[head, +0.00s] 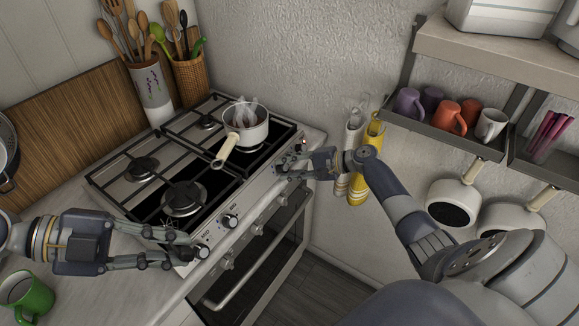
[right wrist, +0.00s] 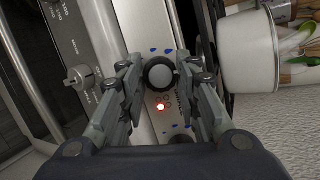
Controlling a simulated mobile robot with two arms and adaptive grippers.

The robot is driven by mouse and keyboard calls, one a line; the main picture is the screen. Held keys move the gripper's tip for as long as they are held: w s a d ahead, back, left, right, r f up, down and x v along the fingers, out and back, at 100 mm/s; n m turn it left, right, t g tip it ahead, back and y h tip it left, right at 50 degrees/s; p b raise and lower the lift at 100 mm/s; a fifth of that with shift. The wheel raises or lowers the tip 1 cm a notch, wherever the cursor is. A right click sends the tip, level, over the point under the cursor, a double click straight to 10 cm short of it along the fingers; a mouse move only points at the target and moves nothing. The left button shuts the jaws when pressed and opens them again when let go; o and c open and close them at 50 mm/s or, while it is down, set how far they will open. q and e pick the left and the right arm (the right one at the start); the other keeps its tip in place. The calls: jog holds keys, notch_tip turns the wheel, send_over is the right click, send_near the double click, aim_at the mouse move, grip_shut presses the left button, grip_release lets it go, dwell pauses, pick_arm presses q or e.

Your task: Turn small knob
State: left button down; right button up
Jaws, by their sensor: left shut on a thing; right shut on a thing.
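The small knob (right wrist: 160,74), dark with a grey cap, is on the stove's front panel in the right wrist view. My right gripper (head: 281,168) is at the right end of that panel, its fingers on both sides of the small knob and shut on it. A small red light (right wrist: 160,107) glows beside the knob. My left gripper (head: 192,249) is at the panel's near left end, shut on a larger stove knob (head: 203,252). The fingers partly cover that knob. In the head view I cannot make out the small knob clearly.
A steaming white pot (head: 246,131) stands on the back right of the stove (head: 128,190), its handle (head: 224,152) pointing toward the front. A green mug (head: 28,296) is on the counter at lower left. Yellow and white mitts (head: 362,160) hang right of the stove.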

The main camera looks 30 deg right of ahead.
jog(key=o, duration=1.1)
jog(key=shift+c, duration=0.2)
jog(key=shift+d, duration=0.1)
jog(key=v, duration=0.7)
jog(key=shift+s+d+r, duration=0.2)
jog(key=shift+s+r, duration=0.05)
jog(key=shift+s, duration=0.05)
